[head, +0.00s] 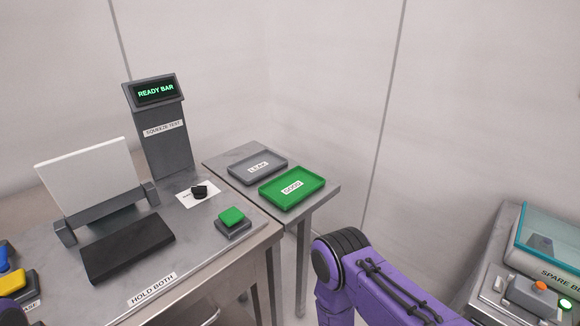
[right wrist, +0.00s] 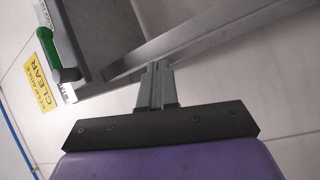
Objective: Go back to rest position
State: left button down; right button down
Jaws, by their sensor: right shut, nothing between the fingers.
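My right gripper (right wrist: 157,68) shows in the right wrist view, with its two grey fingers together and nothing between them. It points toward a grey metal frame and a tiled floor. Whether its tips touch the frame I cannot tell. In the head view, my purple right arm comes in at the lower right, and its gripper is out of the picture. My left gripper is not in view.
A side table carries a grey LEAK tray (head: 240,176) and a green GOOD tray (head: 273,196). A glass-topped station (head: 548,235) stands right. A green handle (right wrist: 68,75) is near my right gripper.

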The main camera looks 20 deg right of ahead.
jog(key=w+a+f+m+t+y+p, duration=0.1)
jog(key=a+f+t+y+p, duration=0.1)
jog(key=f+t+y, duration=0.3)
jog(key=w+a+f+t+y+p, duration=0.1)
jog(key=a+t+y, duration=0.2)
jog(key=y, duration=0.4)
jog(key=s+a+r+g+y+p, duration=0.1)
jog(key=s+a+r+y+p, duration=0.2)
jog(key=a+r, duration=0.1)
jog(key=shift+a+y, duration=0.3)
jog(key=shift+a, duration=0.05)
jog(key=shift+r, duration=0.1)
